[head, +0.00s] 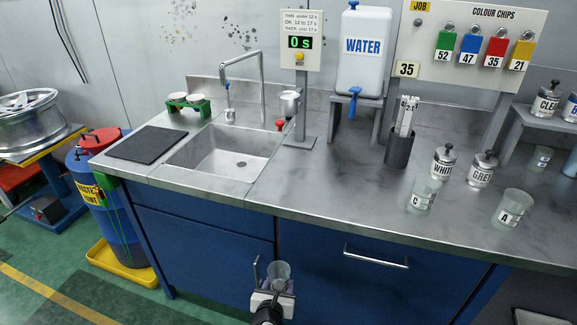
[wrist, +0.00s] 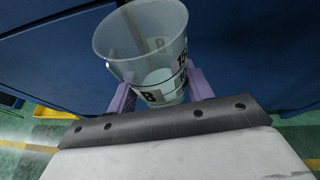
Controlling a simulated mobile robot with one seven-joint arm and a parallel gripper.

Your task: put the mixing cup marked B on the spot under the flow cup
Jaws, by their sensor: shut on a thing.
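My gripper (head: 272,290) is shut on a clear mixing cup (head: 279,270), low in front of the blue cabinet and below the worktop. In the wrist view the mixing cup (wrist: 145,45) stands between the purple fingers (wrist: 160,90), and a label with a B shows low on its side. It looks empty. The flow cup (head: 289,103) is a small metal cup on a stand (head: 300,140) behind the sink's right side, under the timer display. The spot beneath it is hard to make out; a red knob or clip (head: 280,125) sits close by.
Cups C (head: 424,193) and A (head: 512,209) stand at the right of the worktop, near the WHITE (head: 443,165) and GREY (head: 481,170) jars. The sink (head: 225,153) is left of the stand. Worktop in front of the stand is clear.

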